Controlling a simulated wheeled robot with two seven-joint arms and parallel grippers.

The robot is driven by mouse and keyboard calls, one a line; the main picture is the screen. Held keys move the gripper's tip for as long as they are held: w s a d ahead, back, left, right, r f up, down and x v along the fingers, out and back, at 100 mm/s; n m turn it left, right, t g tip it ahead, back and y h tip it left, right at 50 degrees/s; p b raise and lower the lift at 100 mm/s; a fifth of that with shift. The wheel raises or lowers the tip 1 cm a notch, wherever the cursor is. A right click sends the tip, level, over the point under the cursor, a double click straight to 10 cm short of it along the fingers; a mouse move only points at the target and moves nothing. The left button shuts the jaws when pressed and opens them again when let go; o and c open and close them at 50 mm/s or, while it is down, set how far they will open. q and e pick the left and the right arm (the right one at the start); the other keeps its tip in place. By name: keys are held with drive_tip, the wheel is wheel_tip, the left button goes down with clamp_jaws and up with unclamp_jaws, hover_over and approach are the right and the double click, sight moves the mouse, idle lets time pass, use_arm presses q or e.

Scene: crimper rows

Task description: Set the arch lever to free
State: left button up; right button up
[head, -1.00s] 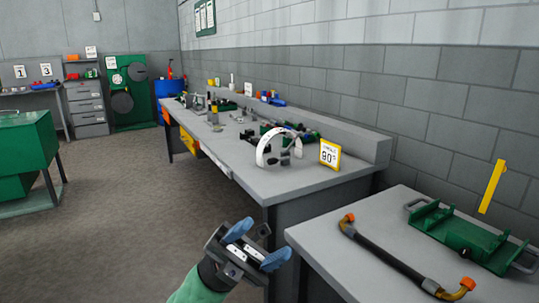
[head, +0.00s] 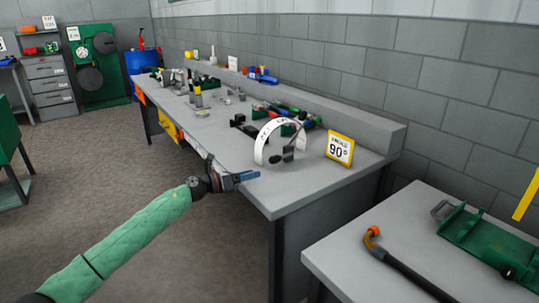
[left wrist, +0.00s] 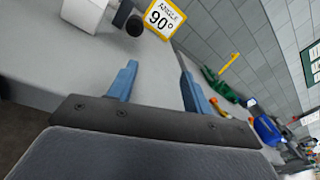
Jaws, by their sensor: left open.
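The white arch (head: 262,143) stands upright near the front end of the long grey bench, with small dark marks on its face that I cannot read. A dark lever (head: 288,150) with a black knob shows at the arch, leaning up to the right. In the left wrist view a white part (left wrist: 85,12) and a black round knob (left wrist: 135,26) show at the top edge. My left gripper (head: 246,177), with blue fingers, is open and empty, in front of and below the arch by the bench edge. Its fingers also show in the left wrist view (left wrist: 157,68). My right gripper is out of view.
A yellow-framed "90°" sign (head: 340,148) stands right of the arch. Coloured-handled tools (head: 290,113) lie behind it. A second table (head: 345,245) at the right holds a hose (head: 400,265) and a green fixture (head: 485,235). The bench front corner is clear.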

sight(270, 160)
use_arm(q)
drive_tip(key=shift+w+a+f+m+t+y, duration=0.25)
drive_tip(key=shift+w+a, duration=0.15)
drive_tip(key=shift+w, duration=0.25)
drive_tip(key=shift+w+a+f+m+t+y, duration=0.15)
drive_tip(key=shift+w+a+f+m+t, duration=0.1)
drive_tip(key=shift+w+a, duration=0.25)
drive_tip(key=shift+w+a+r+m+t, duration=0.1)
drive_tip(key=shift+w+r+m+t, duration=0.25)
drive_tip(key=shift+r+m+t, duration=0.35)
drive_tip(key=shift+m, duration=0.3)
drive_tip(key=shift+w+f, duration=0.1)
drive_tip(key=shift+f, duration=0.05)
drive_tip(key=shift+w+f, duration=0.1)
drive_tip(key=shift+w, duration=0.1)
drive_tip(key=x, duration=1.1)
drive_tip(key=shift+w+d+f+p, duration=0.1)
drive_tip(key=shift+d+f+p, duration=0.05)
drive_tip(key=shift+d+p, duration=0.25)
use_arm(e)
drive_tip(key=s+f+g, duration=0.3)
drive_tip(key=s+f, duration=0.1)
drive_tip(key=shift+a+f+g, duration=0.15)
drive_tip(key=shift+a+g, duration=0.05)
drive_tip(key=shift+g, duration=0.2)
use_arm(q)
clamp_jaws()
